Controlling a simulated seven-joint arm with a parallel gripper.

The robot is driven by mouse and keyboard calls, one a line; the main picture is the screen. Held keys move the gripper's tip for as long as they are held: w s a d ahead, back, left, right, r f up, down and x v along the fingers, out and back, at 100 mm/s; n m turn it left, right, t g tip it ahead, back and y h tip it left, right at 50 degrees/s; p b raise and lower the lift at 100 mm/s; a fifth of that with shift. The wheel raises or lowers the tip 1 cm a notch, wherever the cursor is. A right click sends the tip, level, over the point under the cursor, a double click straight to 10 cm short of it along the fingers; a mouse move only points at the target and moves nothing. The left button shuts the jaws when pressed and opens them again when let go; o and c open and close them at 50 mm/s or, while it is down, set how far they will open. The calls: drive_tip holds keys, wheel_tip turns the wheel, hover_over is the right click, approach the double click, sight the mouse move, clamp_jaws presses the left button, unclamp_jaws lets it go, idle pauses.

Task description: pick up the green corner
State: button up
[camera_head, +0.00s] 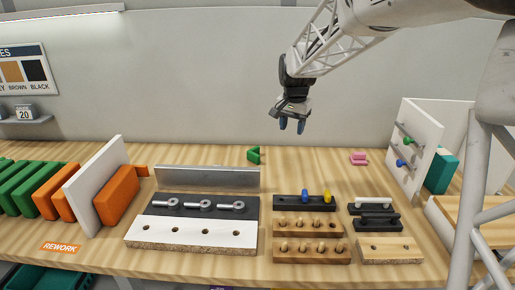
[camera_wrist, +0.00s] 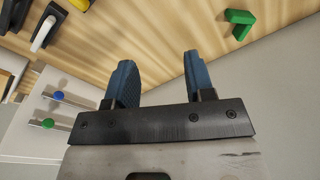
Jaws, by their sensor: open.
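The green corner (camera_head: 254,155) lies on the wooden table near its back edge, close behind the grey metal strip. It is a small angled piece. It also shows at the upper right of the wrist view (camera_wrist: 238,22). My gripper (camera_head: 291,126) hangs in the air above the back of the table, to the right of the green corner and higher than it. In the wrist view its two blue fingers (camera_wrist: 158,70) are apart with nothing between them. The green corner is clear of the fingers.
A grey metal strip (camera_head: 207,179) stands in front of the green corner. A rack with bolts (camera_head: 200,207), peg blocks (camera_head: 305,226) and black handles (camera_head: 377,220) fill the front. Pink pieces (camera_head: 358,158) lie to the right. A white panel (camera_head: 412,150) stands at the right.

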drive_tip(key=w+a+f+m, duration=0.1)
drive_tip(key=w+a+f, duration=0.2)
drive_tip(key=w, duration=0.3)
drive_tip(key=w+a+f, duration=0.3)
drive_tip(key=w, duration=0.3)
drive_tip(key=m+g, duration=0.1)
drive_tip(key=m, duration=0.1)
hover_over(254, 148)
drive_tip(key=f, duration=1)
drive_tip(key=shift+w+f, duration=0.1)
drive_tip(key=shift+w, duration=0.1)
drive_tip(key=shift+f, duration=1.3)
drive_tip(key=shift+d+f, duration=0.1)
drive_tip(key=shift+f, duration=2.5)
clamp_jaws()
